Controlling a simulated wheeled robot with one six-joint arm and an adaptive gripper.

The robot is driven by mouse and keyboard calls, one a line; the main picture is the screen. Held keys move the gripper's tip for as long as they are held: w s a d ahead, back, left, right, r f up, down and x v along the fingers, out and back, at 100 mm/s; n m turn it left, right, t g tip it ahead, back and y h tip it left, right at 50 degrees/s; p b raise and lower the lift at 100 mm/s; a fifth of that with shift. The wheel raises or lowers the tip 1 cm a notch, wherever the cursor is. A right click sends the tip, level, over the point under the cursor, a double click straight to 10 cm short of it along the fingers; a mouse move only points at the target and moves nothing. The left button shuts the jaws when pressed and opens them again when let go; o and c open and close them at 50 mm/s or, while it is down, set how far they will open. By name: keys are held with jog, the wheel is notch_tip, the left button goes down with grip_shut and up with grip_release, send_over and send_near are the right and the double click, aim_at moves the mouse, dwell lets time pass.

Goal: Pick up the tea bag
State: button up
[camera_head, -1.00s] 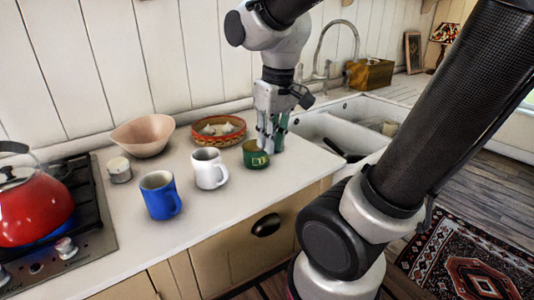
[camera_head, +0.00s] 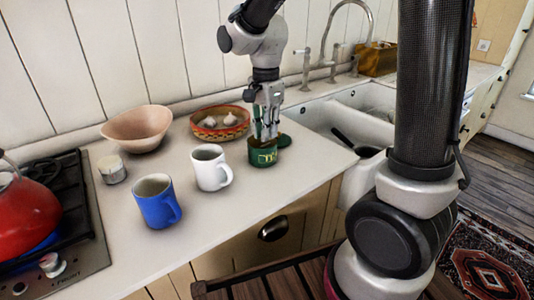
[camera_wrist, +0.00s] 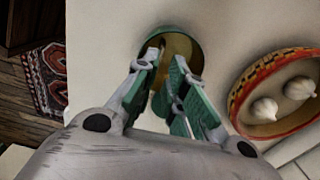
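A green tin (camera_head: 263,156) with a pale label stands on the counter near the sink, its top open. It also shows in the wrist view (camera_wrist: 196,52) with a brownish inside. A small pale sliver (camera_wrist: 161,46) shows in the tin's mouth by the left fingertip; I cannot tell whether it is the tea bag. No tea bag shows clearly. My gripper (camera_head: 265,138) points down at the tin, its green-padded fingertips at or inside the mouth. In the wrist view my gripper (camera_wrist: 165,60) has its fingertips apart, with a narrow gap between them.
A round green lid (camera_head: 284,140) lies behind the tin. A white mug (camera_head: 208,172) and a blue mug (camera_head: 155,205) stand to the left. A woven basket with garlic (camera_head: 206,134) and a pinkish bowl (camera_head: 135,133) are behind. The sink (camera_head: 322,121) lies right.

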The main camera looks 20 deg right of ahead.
aim_at(265, 146)
notch_tip(265, 146, down, 6)
jog(key=shift+s+a+r, duration=0.1)
jog(key=shift+a+r, duration=0.05)
jog(key=shift+r, duration=0.05)
jog(key=shift+s+r, duration=0.2)
jog(key=shift+r, duration=0.05)
jog(key=shift+w+f, duration=0.1)
jog(key=shift+c, duration=1.3)
jog(key=shift+r, duration=0.2)
notch_tip(265, 146, up, 10)
jog(key=shift+f, duration=0.1)
